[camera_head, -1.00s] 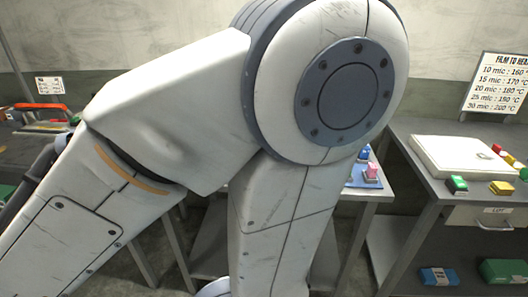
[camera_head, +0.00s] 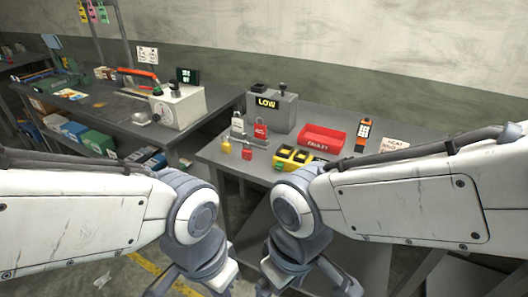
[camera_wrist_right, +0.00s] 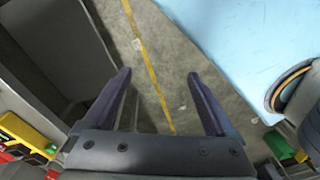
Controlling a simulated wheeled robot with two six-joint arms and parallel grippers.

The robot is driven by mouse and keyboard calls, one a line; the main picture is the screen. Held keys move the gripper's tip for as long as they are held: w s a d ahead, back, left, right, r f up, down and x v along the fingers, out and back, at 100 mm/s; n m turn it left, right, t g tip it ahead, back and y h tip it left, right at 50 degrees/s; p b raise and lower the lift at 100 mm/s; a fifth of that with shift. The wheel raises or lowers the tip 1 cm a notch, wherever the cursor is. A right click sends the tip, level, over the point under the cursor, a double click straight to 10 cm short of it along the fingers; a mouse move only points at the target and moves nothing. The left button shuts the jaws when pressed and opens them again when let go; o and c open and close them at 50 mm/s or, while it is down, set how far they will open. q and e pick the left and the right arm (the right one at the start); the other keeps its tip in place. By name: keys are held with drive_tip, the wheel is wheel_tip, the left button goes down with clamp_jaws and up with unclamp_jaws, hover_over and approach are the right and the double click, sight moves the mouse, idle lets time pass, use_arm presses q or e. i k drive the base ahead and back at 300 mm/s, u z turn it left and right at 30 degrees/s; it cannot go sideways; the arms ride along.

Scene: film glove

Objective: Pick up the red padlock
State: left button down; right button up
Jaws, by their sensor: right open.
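A small red padlock (camera_head: 246,152) stands near the front edge of the grey table (camera_head: 212,152), just right of a yellow padlock (camera_head: 226,146). A larger red lock-like piece (camera_head: 260,131) stands behind it, beside a pale grey one (camera_head: 238,124). My left gripper (camera_head: 192,284) is low in the head view, apart from the table, with its fingers spread. My right gripper (camera_head: 308,284) is also low, in front of the table. In the right wrist view its jaws (camera_wrist_right: 158,77) are open and empty above the floor. No padlock is clearly visible there.
A grey device marked LOW (camera_head: 272,108), a red bin (camera_head: 322,139) and a yellow-black block (camera_head: 292,157) share the table. A second bench (camera_head: 110,110) with a sealer stands left. A light blue surface (camera_wrist_right: 235,45) is close in the right wrist view.

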sight(246, 153)
drive_tip(key=u, duration=1.85)
drive_tip(key=i, duration=2.5)
drive_tip(key=z, duration=3.5)
